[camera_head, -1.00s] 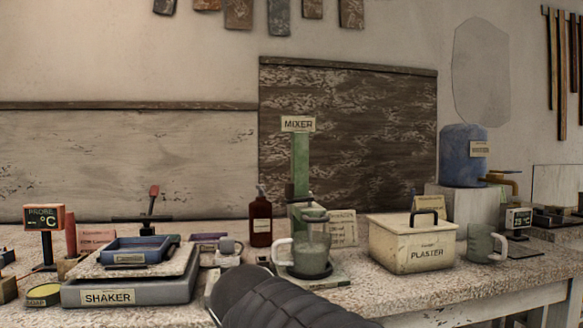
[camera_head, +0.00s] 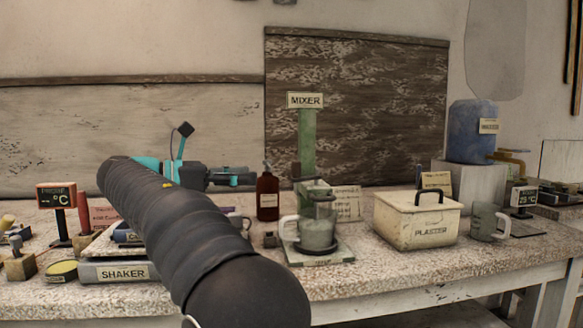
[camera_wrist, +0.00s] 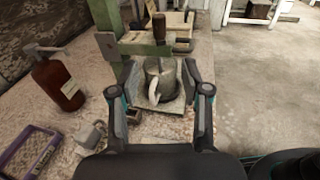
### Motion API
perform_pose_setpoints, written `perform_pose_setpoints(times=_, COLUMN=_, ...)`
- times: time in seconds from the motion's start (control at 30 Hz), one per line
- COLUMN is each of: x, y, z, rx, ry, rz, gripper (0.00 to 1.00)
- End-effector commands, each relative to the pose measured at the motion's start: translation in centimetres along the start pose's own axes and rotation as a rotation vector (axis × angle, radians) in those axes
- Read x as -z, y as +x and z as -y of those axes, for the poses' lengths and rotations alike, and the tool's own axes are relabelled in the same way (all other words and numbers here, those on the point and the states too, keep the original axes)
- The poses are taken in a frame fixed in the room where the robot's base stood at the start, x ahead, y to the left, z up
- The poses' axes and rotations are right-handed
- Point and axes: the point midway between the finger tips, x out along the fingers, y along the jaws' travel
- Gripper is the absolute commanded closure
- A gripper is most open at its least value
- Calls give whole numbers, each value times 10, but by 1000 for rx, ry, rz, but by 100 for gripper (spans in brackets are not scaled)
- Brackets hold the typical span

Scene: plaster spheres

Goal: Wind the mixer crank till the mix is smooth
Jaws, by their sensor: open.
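The green mixer (camera_head: 307,150) stands on the bench under its MIXER sign. A clear cup with a pale handle (camera_head: 318,232) stands at its base, with grey mix inside; how smooth it is I cannot tell. In the wrist view the cup (camera_wrist: 160,80) appears between my fingers, below a crossbar with an upright brown crank knob (camera_wrist: 159,27). My gripper (camera_head: 248,178) is open and empty, left of the mixer and apart from it, above the bench. Its two fingers also show in the wrist view (camera_wrist: 161,75).
A brown bottle (camera_head: 268,193) stands just left of the mixer, near my gripper. The plaster box (camera_head: 416,222) and a jug (camera_head: 487,222) stand to the right. My arm partly covers the shaker (camera_head: 118,272) at left.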

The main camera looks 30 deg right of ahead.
Motion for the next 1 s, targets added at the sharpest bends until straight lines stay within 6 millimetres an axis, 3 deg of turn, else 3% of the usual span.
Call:
perform_pose_setpoints(times=0.1, x=-5, y=-11, z=-5, rx=26, ry=-27, rz=45, gripper=53)
perform_pose_setpoints(times=0.27, x=-9, y=-7, z=-5, rx=38, ry=-37, rz=62, gripper=53)
perform_pose_setpoints(times=0.8, x=-13, y=87, z=-1, rx=38, ry=-36, rz=59, gripper=53)
perform_pose_setpoints(times=1.0, x=-15, y=112, z=-1, rx=38, ry=-36, rz=59, gripper=53)
